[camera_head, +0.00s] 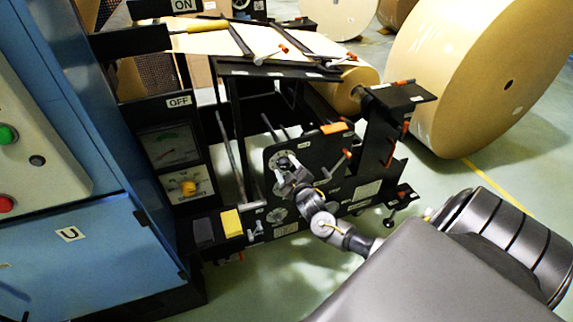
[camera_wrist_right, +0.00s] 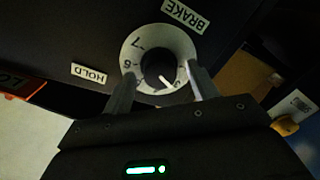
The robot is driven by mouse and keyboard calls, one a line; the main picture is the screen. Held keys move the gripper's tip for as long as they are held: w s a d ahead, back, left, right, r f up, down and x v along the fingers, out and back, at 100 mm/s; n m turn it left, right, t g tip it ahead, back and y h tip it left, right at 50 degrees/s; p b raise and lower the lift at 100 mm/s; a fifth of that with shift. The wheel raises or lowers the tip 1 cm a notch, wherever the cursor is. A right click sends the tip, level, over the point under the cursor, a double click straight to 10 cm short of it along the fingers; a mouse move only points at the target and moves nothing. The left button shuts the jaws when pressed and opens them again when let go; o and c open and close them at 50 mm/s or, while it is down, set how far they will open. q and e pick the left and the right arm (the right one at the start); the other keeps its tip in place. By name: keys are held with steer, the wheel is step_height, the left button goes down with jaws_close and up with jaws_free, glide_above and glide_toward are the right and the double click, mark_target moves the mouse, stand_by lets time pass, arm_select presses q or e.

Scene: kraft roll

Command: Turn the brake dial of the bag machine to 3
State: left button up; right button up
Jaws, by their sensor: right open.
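The brake dial (camera_wrist_right: 146,47) is a pale ring with dark numbers, 7 and 6 among them, around a dark knob (camera_wrist_right: 156,68) with a white pointer. The pointer aims at the ring's lower right edge in the right wrist view; the figure there is too small to read surely. A BRAKE label (camera_wrist_right: 185,15) sits beside the ring. My right gripper (camera_wrist_right: 160,72) is open, with one finger on each side of the dial. I cannot tell whether the fingers touch it. In the head view my right gripper (camera_head: 289,179) is at the black side plate (camera_head: 325,152). My left gripper is not in view.
A HOLD label (camera_wrist_right: 89,73) is on the panel near the dial. In the head view, orange-tipped levers (camera_head: 345,156) stick out right of my gripper. A blue cabinet (camera_head: 95,245) stands at left, and large kraft rolls (camera_head: 470,65) stand behind. Green floor is open below.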

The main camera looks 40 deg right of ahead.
steer(key=v, duration=1)
steer(key=shift+s, duration=0.35)
steer(key=shift+a+r, duration=0.1)
steer(key=shift+a, duration=0.05)
